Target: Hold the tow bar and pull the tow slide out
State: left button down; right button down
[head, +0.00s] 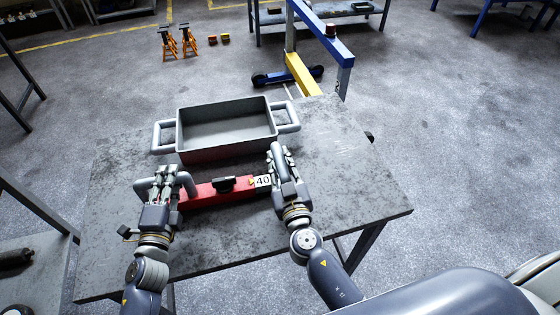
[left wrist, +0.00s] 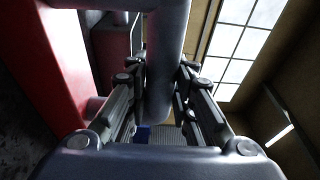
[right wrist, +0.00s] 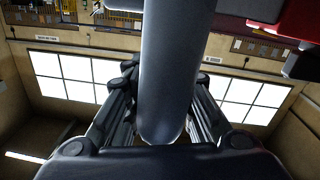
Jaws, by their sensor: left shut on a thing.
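The red tow bar (head: 211,193) lies across the worktable, with a black knob on top and a "40" label (head: 263,181) near its right end. A grey handle (head: 187,180) stands at its left end; it also shows in the left wrist view (left wrist: 168,50). My left gripper (head: 163,178) is shut on this handle. My right gripper (head: 284,165) is at the bar's right end. A grey bar (right wrist: 170,75) runs between its fingers in the right wrist view; whether they grip it cannot be told. The tow slide cannot be told apart from the bar.
A grey tray (head: 225,112) with a handle at each end stands just behind the bar. The worktable (head: 355,190) is clear to the right. A blue and yellow hoist (head: 300,72) stands on the floor behind it. Two orange stands (head: 178,42) are farther back.

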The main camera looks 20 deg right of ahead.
pick_arm(q)
jog(key=shift+s+f, duration=0.1)
jog(key=shift+f, duration=0.45)
pick_arm(e)
jog(key=shift+s+d, duration=0.1)
jog(key=shift+d, duration=2.55)
jog(key=c, duration=1.4)
grip_release()
jog(key=shift+o, duration=0.2)
jog(key=shift+a, duration=0.1)
jog(key=s, duration=1.2)
jog(key=shift+a, duration=0.25)
pick_arm(q)
jog(key=c, duration=1.3)
grip_release()
jog(key=shift+a+r, duration=0.1)
jog(key=shift+r, duration=0.05)
pick_arm(e)
jog(key=shift+a, duration=0.1)
